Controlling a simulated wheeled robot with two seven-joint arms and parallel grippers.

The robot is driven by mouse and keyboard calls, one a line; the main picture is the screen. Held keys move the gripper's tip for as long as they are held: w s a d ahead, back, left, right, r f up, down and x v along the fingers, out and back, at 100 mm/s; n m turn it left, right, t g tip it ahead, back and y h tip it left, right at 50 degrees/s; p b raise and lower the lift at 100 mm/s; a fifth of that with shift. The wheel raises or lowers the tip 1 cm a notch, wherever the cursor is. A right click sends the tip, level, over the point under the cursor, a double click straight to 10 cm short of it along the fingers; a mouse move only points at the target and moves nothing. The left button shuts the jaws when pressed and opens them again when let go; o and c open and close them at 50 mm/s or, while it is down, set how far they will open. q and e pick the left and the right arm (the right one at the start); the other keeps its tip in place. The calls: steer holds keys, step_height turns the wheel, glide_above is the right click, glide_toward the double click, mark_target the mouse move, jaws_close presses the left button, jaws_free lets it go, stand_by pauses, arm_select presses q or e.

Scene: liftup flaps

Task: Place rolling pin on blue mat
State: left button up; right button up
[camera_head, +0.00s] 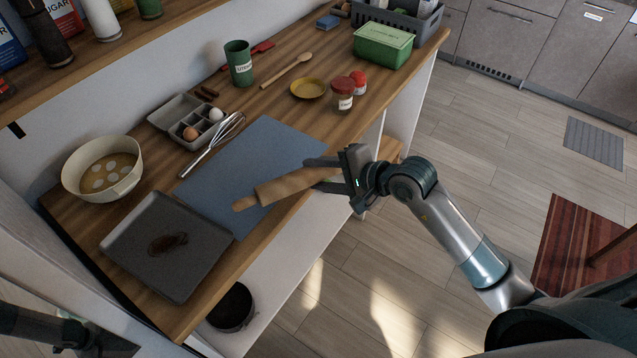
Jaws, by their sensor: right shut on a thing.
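The wooden rolling pin (285,187) is held by my right gripper (326,175), which is shut on its right-hand end. The pin lies across the picture over the lower right part of the blue mat (245,160). I cannot tell whether the pin touches the mat or hovers just above it. The blue mat lies flat on the wooden counter. My left gripper is not clearly visible; part of my left arm shows at the bottom left corner.
A grey baking tray (135,255) overlaps or adjoins the mat's near left corner. A whisk (212,143), an egg carton (178,112) and a cream bowl (82,172) stand left of the mat. Jars (342,97) and a yellow dish (308,88) are beyond it.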

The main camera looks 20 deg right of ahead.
steer(key=shift+f+p, duration=0.7)
steer(key=shift+f, duration=1.25)
steer(key=shift+f, duration=0.2)
steer(key=o, duration=1.3)
steer(key=shift+r, duration=0.1)
